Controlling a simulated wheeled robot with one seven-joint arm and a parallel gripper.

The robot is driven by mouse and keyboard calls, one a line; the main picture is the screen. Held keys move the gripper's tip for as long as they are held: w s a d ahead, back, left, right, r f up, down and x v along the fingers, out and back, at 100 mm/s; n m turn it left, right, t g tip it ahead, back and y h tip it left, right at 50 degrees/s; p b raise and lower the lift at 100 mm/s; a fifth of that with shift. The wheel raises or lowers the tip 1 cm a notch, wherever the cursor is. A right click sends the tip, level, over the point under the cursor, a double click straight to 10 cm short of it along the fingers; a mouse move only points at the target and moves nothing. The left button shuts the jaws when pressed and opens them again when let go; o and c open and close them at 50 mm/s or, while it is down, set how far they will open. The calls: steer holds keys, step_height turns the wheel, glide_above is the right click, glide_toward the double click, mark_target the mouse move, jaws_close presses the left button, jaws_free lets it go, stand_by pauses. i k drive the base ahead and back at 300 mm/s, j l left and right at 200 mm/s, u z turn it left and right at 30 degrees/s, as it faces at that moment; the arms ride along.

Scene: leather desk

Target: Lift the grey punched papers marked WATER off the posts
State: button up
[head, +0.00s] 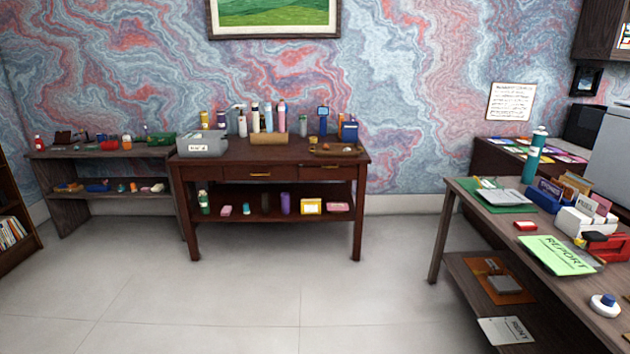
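I cannot make out any grey punched papers marked WATER, nor the posts. A green paper marked REPORT (556,256) lies on the right-hand desk (482,222), near its front edge. A pale grey sheet with dark lettering (505,330), perhaps RENT, lies on that desk's lower shelf. A whitish sheet or board (505,198) lies on a green mat (468,190) at the desk's far end. My gripper is not in view.
A red-brown table (268,158) with bottles and boxes stands against the back wall. A low shelf unit (100,152) is left of it. On the right desk stand a teal bottle (533,158) and a red device (606,247). The floor (220,300) between is clear.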

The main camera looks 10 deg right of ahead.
mark_target(494, 196)
steer(key=i+z, duration=0.15)
steer(key=i, duration=1.65)
steer(key=i+z, duration=0.25)
steer(key=i+j+z, duration=0.3)
steer(key=i, duration=0.15)
steer(key=i+j+z, duration=0.1)
steer(key=i+z, duration=0.15)
steer(key=i, duration=0.15)
steer(key=i+l, duration=0.15)
steer(key=i+l+z, duration=0.15)
steer(key=l, duration=0.2)
